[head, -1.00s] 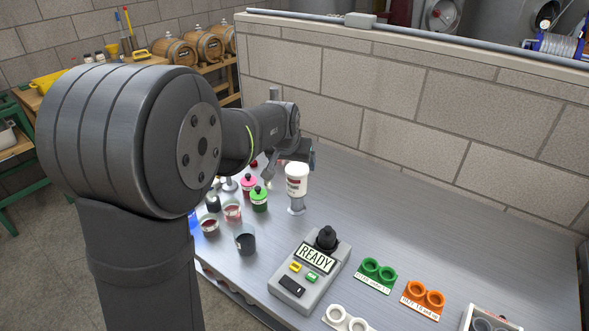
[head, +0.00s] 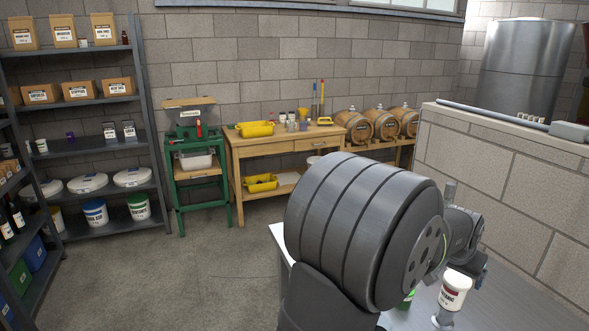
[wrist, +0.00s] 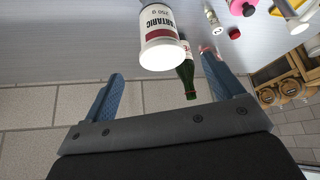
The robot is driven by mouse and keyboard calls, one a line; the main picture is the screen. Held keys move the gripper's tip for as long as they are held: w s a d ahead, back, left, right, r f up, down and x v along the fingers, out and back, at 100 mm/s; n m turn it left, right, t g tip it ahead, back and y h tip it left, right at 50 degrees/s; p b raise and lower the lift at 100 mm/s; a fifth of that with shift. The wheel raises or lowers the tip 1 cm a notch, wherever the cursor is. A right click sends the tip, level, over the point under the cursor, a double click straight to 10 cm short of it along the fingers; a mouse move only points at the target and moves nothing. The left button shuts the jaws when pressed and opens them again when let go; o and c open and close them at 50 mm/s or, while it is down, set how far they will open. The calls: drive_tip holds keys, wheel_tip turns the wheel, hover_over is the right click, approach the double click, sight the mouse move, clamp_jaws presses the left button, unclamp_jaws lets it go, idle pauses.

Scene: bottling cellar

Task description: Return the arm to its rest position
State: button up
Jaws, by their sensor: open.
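My gripper (wrist: 162,66) is open, with its two blue fingers apart and nothing held between them. In the wrist view, a white tartaric jar (wrist: 158,22) with a dark red band is ahead of the fingers, apart from them. In the head view, my arm stands folded over the bench (head: 515,311). My gripper (head: 482,272) is small and partly hidden by my arm there. The jar (head: 455,285) shows just below and left of it. A grey metal piece shows beneath the jar.
A green bottle (wrist: 187,78) and a pink-lidded container (wrist: 242,7) are near the jar. A block wall (head: 510,175) stands behind the bench. Farther back are a wooden table (head: 275,150), barrels (head: 354,127), a green stand (head: 197,162) and shelving (head: 85,135). The floor at left is clear.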

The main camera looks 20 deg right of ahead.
sight(457, 280)
drive_tip(key=x, duration=0.9)
drive_tip(key=shift+a, duration=0.1)
wheel_tip(457, 280, up, 2)
drive_tip(key=shift+r, duration=0.75)
